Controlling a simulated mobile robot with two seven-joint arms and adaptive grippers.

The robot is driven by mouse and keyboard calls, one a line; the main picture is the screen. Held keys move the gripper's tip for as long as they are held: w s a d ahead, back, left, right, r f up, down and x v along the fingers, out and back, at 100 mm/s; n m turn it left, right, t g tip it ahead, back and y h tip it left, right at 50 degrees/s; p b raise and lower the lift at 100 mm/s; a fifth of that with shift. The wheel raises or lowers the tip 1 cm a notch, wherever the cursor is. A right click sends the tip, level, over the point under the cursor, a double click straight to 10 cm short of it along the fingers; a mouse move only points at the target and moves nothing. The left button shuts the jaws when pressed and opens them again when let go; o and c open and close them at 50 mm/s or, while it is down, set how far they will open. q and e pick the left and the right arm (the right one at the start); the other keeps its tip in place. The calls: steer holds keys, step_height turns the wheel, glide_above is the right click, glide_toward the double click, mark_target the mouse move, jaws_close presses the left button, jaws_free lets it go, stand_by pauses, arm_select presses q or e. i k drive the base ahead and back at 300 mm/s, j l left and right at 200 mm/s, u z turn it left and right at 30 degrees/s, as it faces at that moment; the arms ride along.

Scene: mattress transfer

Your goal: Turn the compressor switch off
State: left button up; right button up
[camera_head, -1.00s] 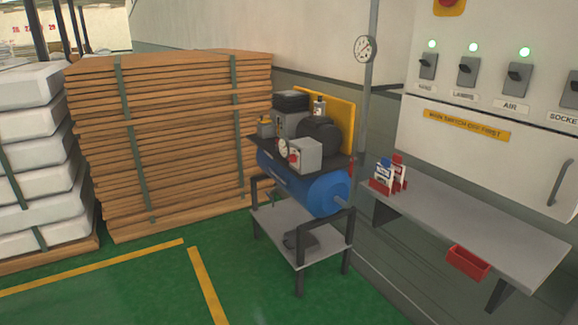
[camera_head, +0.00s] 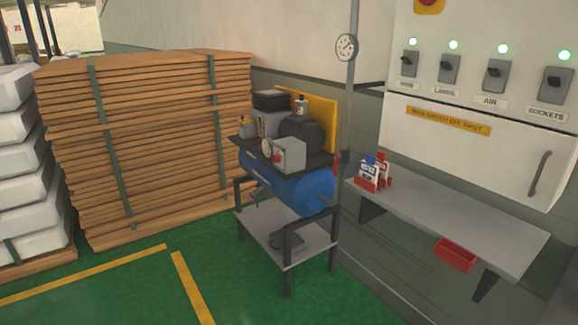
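The compressor (camera_head: 300,191) has a blue tank and stands on a small grey-topped stand beside the wall. A grey box with a red knob, which looks like the compressor switch (camera_head: 289,154), sits on its near side next to a small round gauge. The wall panel (camera_head: 480,128) at the right has several grey switches in a row, each under a lit green light. One of them, labelled AIR, is the air switch (camera_head: 497,74). The switch positions are too small to tell surely. Neither of my grippers shows in the head view.
A grey shelf (camera_head: 460,222) on the wall holds small red and white packets (camera_head: 372,170), with a red bin (camera_head: 455,254) below its edge. Stacked boards (camera_head: 150,150) stand left. Green floor (camera_head: 110,295) with yellow lines is clear in front.

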mark_target(276, 158)
steer(key=i+j, duration=0.1)
steer(key=i, duration=0.45)
steer(key=i+j, duration=0.1)
steer(key=i, duration=0.45)
